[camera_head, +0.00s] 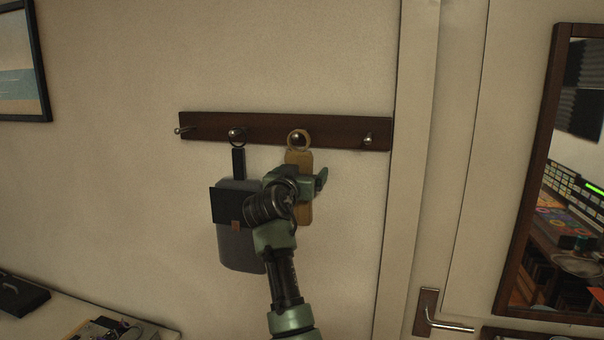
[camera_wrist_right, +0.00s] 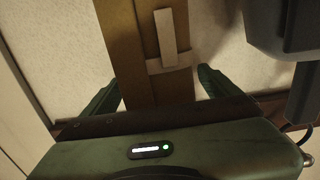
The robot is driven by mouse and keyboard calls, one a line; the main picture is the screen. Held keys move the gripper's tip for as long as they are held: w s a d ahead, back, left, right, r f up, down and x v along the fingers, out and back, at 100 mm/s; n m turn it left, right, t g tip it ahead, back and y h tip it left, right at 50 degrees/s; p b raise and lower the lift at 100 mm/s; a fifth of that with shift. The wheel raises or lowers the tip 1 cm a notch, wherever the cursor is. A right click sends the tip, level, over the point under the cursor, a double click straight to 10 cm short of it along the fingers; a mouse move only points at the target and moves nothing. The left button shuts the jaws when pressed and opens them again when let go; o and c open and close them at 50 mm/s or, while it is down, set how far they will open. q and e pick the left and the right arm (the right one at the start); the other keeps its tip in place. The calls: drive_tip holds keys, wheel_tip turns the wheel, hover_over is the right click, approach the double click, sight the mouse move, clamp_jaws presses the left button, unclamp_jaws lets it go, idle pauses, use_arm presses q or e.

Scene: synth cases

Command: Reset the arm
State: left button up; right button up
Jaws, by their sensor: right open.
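My right gripper (camera_head: 300,181) is in front of the wall rack in the head view, at the end of my green and black arm. It is open. In the wrist view my right gripper (camera_wrist_right: 157,88) has a finger on either side of a tan hanging item (camera_wrist_right: 122,45) with a pale strip on it. I cannot tell whether the fingers touch it. In the head view the tan item (camera_head: 299,158) hangs by a ring from a rack peg, partly hidden behind the gripper. My left gripper is not in view.
The dark wooden peg rack (camera_head: 335,133) is on the wall. A grey and black bag (camera_head: 238,250) hangs left of the tan item, partly behind my arm. A door handle (camera_head: 445,326) and a dark-framed mirror (camera_head: 535,170) are to the right. A pale surface (camera_head: 45,318) is lower left.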

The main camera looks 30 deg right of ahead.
drive_tip(key=b+v, duration=0.4)
drive_tip(key=v, duration=0.4)
drive_tip(key=s+a+f+n+g+y, duration=0.15)
drive_tip(key=s+f, duration=0.25)
drive_tip(key=f, duration=0.8)
drive_tip(key=s+a+f+n+y, duration=0.3)
drive_tip(key=s+f, duration=0.1)
drive_tip(key=f, duration=0.7)
drive_tip(key=s+a+f+n+g+y, duration=0.1)
drive_tip(key=s+a+f+n+y, duration=0.2)
drive_tip(key=f, duration=0.9)
drive_tip(key=s+a+f+n+g+y, duration=0.15)
drive_tip(key=s+a+f, duration=0.3)
drive_tip(key=s, duration=0.55)
drive_tip(key=s+a+f+n+g+y, duration=0.1)
drive_tip(key=s+a+f+g+y, duration=0.15)
drive_tip(key=s+f, duration=0.45)
drive_tip(key=s+a+f+n+g+y, duration=0.2)
drive_tip(key=s+a+f+y, duration=0.15)
drive_tip(key=s, duration=0.85)
wheel_tip(320, 180, down, 31)
drive_tip(key=s+h+b, duration=0.1)
drive_tip(key=b, duration=0.4)
drive_tip(key=s+d+f+g+b, duration=0.2)
drive_tip(key=s+f+b, duration=0.1)
drive_tip(key=s+f, duration=1.4)
wheel_tip(320, 180, down, 3)
drive_tip(key=shift+f+b, duration=0.1)
drive_tip(key=shift+b, duration=0.3)
